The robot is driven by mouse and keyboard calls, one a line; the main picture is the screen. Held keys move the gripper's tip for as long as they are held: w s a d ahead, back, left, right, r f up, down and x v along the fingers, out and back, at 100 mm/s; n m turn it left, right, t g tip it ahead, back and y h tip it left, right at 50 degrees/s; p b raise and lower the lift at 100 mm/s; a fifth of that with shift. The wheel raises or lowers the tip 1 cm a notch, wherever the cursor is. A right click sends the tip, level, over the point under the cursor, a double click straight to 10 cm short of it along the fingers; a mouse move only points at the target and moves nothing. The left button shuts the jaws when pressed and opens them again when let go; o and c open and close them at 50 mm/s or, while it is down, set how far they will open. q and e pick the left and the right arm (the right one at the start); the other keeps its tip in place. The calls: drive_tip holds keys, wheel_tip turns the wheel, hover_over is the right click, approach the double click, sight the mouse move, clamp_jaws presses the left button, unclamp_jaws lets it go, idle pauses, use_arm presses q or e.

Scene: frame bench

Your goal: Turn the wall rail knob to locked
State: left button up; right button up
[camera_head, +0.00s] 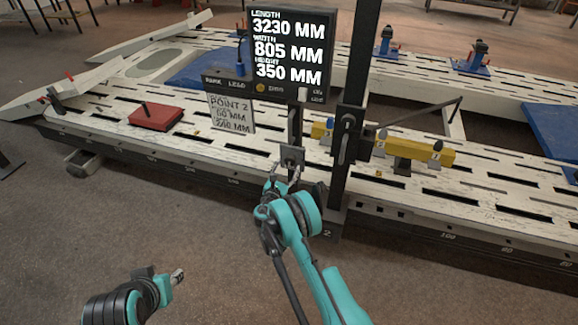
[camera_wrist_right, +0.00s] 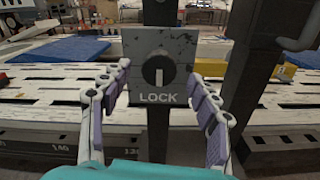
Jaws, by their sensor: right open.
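The knob (camera_wrist_right: 158,70) is round and black, on a grey plate (camera_wrist_right: 136,47) with the word LOCK below it. A pale upright mark shows on the knob's lower half, toward the word. In the head view the plate (camera_head: 291,155) sits on a dark post below the display. My right gripper (camera_head: 283,180) is in front of the plate. In the wrist view my right gripper (camera_wrist_right: 159,78) is open, with one finger on each side of the knob and gaps between. My left gripper (camera_head: 177,276) is low at the left, away from the bench; its jaw opening is unclear.
A dark upright mast (camera_head: 352,110) stands just right of the plate. A display (camera_head: 289,50) with measurements hangs above. The slotted white bench (camera_head: 480,207) runs behind, with a red block (camera_head: 156,118) and a yellow bar (camera_head: 425,153) on it. The floor in front is clear.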

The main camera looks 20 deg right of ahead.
sight(290, 162)
drive_tip(key=shift+b+x, duration=0.35)
drive_tip(key=shift+x, duration=1.25)
drive_tip(key=c, duration=1.2)
drive_tip(key=shift+o, duration=0.2)
